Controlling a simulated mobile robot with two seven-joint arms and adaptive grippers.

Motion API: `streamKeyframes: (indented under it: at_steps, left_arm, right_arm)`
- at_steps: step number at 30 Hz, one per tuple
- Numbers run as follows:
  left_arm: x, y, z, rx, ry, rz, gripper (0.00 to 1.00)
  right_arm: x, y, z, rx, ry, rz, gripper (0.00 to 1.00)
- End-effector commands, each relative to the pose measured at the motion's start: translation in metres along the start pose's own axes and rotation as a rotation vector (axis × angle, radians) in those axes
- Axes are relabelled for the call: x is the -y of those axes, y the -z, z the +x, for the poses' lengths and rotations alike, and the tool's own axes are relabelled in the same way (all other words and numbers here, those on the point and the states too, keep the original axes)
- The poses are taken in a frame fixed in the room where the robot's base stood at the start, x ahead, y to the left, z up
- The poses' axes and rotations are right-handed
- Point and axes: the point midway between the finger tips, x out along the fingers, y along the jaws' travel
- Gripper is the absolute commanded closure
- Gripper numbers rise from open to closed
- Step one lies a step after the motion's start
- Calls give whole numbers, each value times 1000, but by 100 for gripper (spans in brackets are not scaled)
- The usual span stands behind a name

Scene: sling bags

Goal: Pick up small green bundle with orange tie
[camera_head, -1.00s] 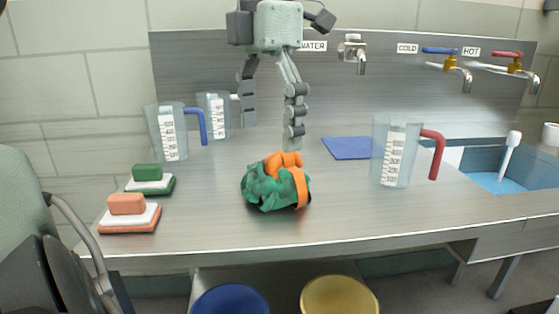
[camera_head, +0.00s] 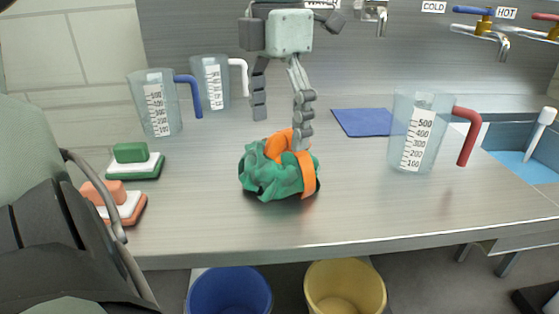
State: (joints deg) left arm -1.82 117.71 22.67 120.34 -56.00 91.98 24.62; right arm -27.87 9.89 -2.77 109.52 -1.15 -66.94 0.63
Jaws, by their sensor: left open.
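The small green bundle (camera_head: 268,178) with its orange tie (camera_head: 308,175) sits on the metal counter (camera_head: 390,212), near the middle of the head view. Part of the orange tie stands up on top of the bundle. My left gripper (camera_head: 281,133) points down above it, with its two fingers spread apart and nothing held between them. The right finger overlaps the orange top of the bundle in the picture; I cannot tell if it touches. The left finger hangs above and behind the bundle. My right gripper is not in view.
A red-handled jug (camera_head: 417,132) stands to the right, by a blue cloth (camera_head: 361,122) and a sink. A blue-handled jug (camera_head: 156,103) and a white-handled jug (camera_head: 211,82) stand back left. Green (camera_head: 133,162) and orange (camera_head: 116,203) brushes lie left. Counter in front is clear.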

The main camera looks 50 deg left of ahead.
Motion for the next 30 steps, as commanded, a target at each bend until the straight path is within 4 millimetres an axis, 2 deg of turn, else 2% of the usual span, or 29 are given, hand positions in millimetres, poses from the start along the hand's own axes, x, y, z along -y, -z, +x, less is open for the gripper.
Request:
streamKeyframes:
  at_steps: [4,11,12,30]
  left_arm:
    - [0,0,14,-1,1,0,12]
    - [0,0,16,0,0,0,12]
    - [0,0,16,0,0,0,15]
    - [0,1,17,-3,0,0,89]
  right_arm:
    - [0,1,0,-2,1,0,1]
    - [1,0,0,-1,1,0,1]
    - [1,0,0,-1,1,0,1]
    - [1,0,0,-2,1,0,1]
